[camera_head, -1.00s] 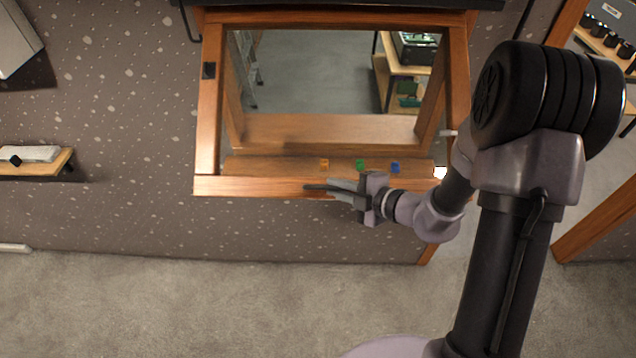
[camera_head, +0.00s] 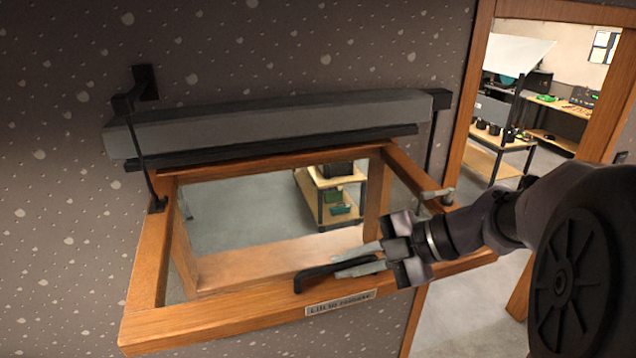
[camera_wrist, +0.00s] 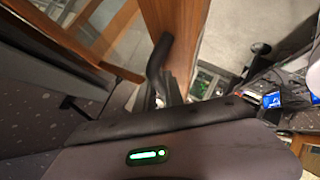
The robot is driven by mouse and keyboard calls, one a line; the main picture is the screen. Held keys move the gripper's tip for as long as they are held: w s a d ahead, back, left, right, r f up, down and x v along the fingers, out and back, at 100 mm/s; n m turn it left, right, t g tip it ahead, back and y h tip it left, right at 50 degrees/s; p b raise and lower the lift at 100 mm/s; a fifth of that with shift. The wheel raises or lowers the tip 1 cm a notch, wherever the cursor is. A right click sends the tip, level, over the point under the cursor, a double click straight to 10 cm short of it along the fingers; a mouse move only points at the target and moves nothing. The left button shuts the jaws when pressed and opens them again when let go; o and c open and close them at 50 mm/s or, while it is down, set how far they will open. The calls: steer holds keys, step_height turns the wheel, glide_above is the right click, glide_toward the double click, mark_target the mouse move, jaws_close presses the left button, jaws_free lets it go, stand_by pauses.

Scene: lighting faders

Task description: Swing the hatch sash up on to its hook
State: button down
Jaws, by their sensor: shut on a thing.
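The hatch sash (camera_head: 235,322) is a wooden frame, tilted out from the wall with its lower rail towards me. A black bar handle (camera_head: 318,272) sits on that rail above a printed label (camera_head: 341,303). My gripper (camera_head: 355,262) is shut on the handle, coming from the right. The wrist view shows the curved handle (camera_wrist: 156,62) against the wooden rail (camera_wrist: 178,35), with the fingers partly hidden. A black bracket (camera_head: 146,82) on the wall at upper left has a thin rod hanging from it towards a black fitting (camera_head: 157,204) on the sash's left side; contact is unclear.
A long grey housing (camera_head: 270,122) runs above the opening. A pale peg-like fitting (camera_head: 437,194) is at the sash's right side. A wooden doorway (camera_head: 478,90) stands at the right. Shelving (camera_head: 330,185) shows through the opening. My arm covers the lower right.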

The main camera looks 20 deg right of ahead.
steer(key=shift+a+r, duration=0.1)
steer(key=shift+r, duration=0.05)
steer(key=c, duration=1.5)
jaws_free()
steer(key=shift+s, duration=0.1)
steer(key=shift+o, duration=0.2)
steer(key=b+v, duration=0.1)
steer(key=v, duration=1.6)
steer(key=shift+d, duration=0.3)
